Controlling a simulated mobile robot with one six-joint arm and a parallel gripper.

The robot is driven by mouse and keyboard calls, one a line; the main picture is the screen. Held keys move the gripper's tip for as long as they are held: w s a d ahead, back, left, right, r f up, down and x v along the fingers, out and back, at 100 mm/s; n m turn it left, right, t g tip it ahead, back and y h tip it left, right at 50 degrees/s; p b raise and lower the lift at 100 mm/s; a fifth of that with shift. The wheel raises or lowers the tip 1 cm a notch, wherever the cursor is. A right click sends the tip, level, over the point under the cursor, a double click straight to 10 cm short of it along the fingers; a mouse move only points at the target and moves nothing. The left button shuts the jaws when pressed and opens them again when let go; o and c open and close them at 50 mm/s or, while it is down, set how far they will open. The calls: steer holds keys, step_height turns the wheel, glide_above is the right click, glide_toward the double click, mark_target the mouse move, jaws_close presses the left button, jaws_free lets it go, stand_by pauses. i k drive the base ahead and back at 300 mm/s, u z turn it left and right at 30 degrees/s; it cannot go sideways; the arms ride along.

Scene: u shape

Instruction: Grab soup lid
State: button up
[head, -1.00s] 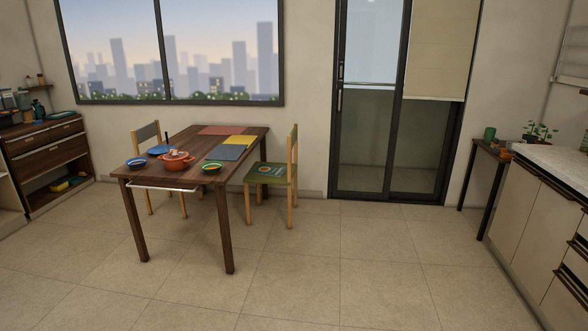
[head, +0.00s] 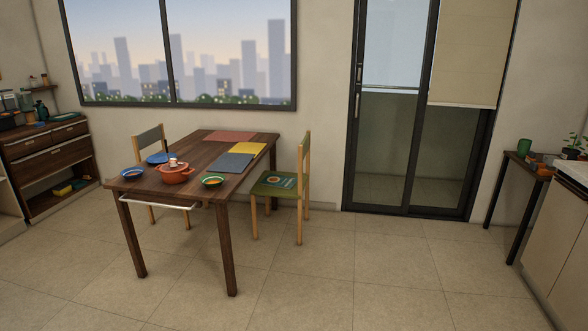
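An orange-red soup pot (head: 174,175) stands on the dark wooden table (head: 205,192), near its front left corner. A small lighter piece (head: 173,162) shows on top of the pot. At this distance I cannot tell whether it is the lid or its knob. A blue bowl (head: 132,173) is left of the pot and a green-rimmed bowl (head: 213,181) is right of it. A blue plate (head: 160,158) lies behind the pot. My gripper is not in view.
A green-seated chair (head: 280,184) stands at the table's right side and another chair (head: 150,142) at its left. A shelf unit (head: 50,160) is at far left, a counter (head: 560,235) at far right. The tiled floor in front of the table is clear.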

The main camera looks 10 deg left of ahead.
mark_target(185, 164)
steer(key=u, duration=0.25)
steer(key=i, duration=1.6)
steer(key=u, duration=0.75)
steer(key=i, duration=0.7)
steer(key=u, duration=0.95)
steer(key=i, duration=0.5)
steer(key=u, duration=0.95)
steer(key=i, duration=1.1)
steer(key=u, duration=0.45)
